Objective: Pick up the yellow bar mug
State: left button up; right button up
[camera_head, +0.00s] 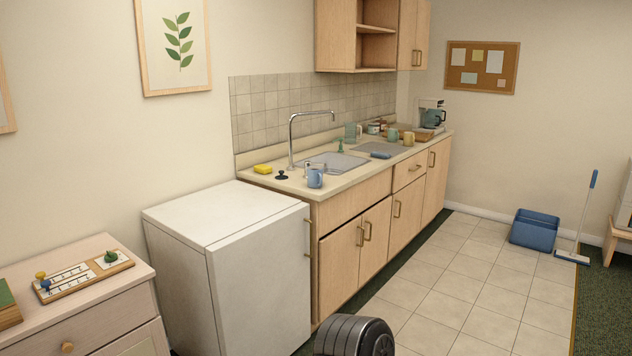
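A small yellow mug (409,138) stands on the kitchen counter (349,183), toward its far end. A green mug (393,134) stands just left of it, and the two look close together. A blue mug (315,178) stands at the near front edge of the counter, by the sink. Neither of my grippers shows in the head view. A dark rounded part at the bottom edge looks like a piece of my own arm.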

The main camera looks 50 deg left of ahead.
aim_at(408, 137)
jog(key=j+u, duration=0.1)
jog(key=u, duration=0.2)
jog(key=i+j+u, duration=0.1)
jog(key=u, duration=0.2)
jog(key=i+j+u, duration=0.15)
jog(key=i+j, duration=0.2)
jog(key=i+j+u, duration=0.15)
jog(key=i+j, duration=0.15)
jog(key=i, duration=0.2)
jog(key=i+j+u, duration=0.2)
jog(key=i, duration=0.25)
jog(key=i+j+u, duration=0.15)
jog(key=i, duration=0.3)
jog(key=i+j, duration=0.2)
jog(key=i, duration=0.15)
jog(key=i+j, duration=0.15)
jog(key=i, duration=0.15)
jog(key=i+l+z, duration=0.4)
jog(key=i, duration=0.15)
jog(key=i+l+z, duration=0.35)
jog(key=i, duration=0.3)
jog(key=i+z, duration=0.4)
jog(key=i, duration=0.2)
jog(key=i+l+u, duration=0.1)
jog(key=i+u, duration=0.2)
jog(key=i, duration=0.25)
jog(key=i+l+u, duration=0.3)
jog(key=i, duration=0.25)
jog(key=i+l+u, duration=0.3)
jog(key=i, duration=0.25)
